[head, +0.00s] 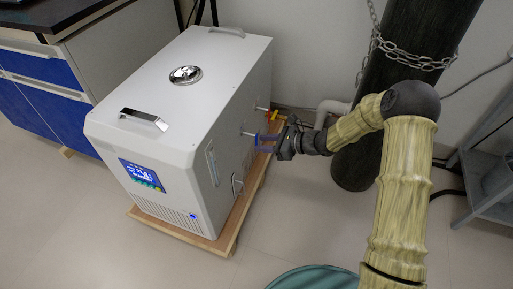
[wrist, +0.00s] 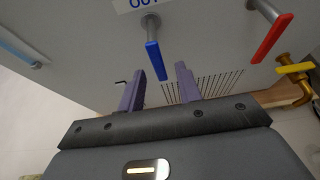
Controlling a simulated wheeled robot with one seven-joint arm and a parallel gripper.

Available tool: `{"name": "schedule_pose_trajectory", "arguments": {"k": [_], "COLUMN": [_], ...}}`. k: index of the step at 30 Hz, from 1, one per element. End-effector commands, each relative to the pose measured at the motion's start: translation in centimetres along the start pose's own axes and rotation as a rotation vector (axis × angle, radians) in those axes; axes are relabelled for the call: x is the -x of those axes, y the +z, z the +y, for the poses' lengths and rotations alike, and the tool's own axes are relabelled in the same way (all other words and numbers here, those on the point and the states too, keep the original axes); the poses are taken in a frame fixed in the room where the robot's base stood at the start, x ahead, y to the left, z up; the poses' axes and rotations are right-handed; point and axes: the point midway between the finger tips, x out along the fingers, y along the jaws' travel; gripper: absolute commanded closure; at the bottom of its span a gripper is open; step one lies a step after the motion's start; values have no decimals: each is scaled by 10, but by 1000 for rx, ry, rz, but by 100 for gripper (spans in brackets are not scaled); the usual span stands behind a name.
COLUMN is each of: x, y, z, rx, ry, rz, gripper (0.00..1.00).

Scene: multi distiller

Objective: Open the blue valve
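The blue valve (wrist: 154,60) has a flat blue lever on a short grey pipe stub, below a label reading "OUT" on the side of the white machine (head: 190,110). The lever points down toward my gripper in the wrist view. My gripper (wrist: 160,84) is open, with its two purple fingers apart and nothing held between them. The lever's lower end shows in the gap between the fingers; I cannot tell whether they touch it. In the head view my gripper (head: 269,143) is at the machine's right side, and the blue lever is hard to make out beside the fingers.
A red valve lever (wrist: 271,39) and a yellow one (wrist: 296,68) sit to the right of the blue valve. A dark chained cylinder (head: 400,60) stands behind my arm. The machine rests on a wooden pallet (head: 232,232). Open floor lies in front.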

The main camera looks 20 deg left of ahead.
Motion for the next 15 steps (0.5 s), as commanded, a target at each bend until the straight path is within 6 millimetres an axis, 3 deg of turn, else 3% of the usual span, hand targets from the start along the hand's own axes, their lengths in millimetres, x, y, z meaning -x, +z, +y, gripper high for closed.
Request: {"name": "schedule_pose_trajectory", "arguments": {"k": [1,6,15], "x": [-12,-30,-33], "y": [-4,-2,0], "z": [1,0,0], "rx": [2,2,-1], "ry": [2,1,-1], "rz": [-1,0,0], "gripper": [65,65,65]}}
